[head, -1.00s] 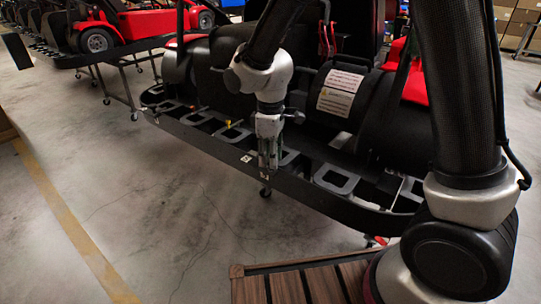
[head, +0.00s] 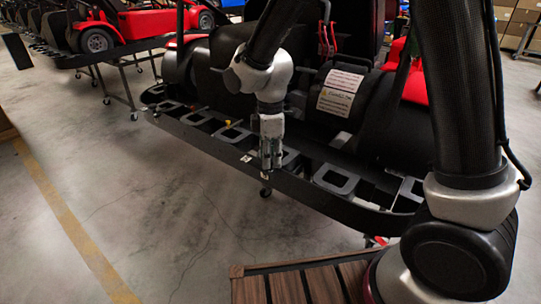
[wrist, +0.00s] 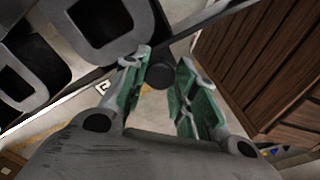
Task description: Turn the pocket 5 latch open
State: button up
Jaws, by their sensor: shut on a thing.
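My gripper (head: 268,168) points down at the outer edge of the kart's black side rail (head: 215,150). In the wrist view, its two green-padded fingers (wrist: 162,80) are shut on a dark round knob (wrist: 160,75), which I take for the latch. The fingers hide part of the knob, and in the head view the gripper covers it. Grey-framed pockets (head: 334,178) line the rail, and they also show in the wrist view (wrist: 105,32). I cannot read a pocket number or tell how far the latch is turned.
The black kart body (head: 215,75), with a white warning label (head: 341,92), rises behind the rail. A slatted brown wooden surface (head: 310,284) lies in front at lower right. The concrete floor (head: 150,215) to the left is clear. More karts stand at the far left.

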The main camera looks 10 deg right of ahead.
jog(key=o, duration=1.1)
jog(key=shift+c, duration=0.2)
notch_tip(320, 180, up, 12)
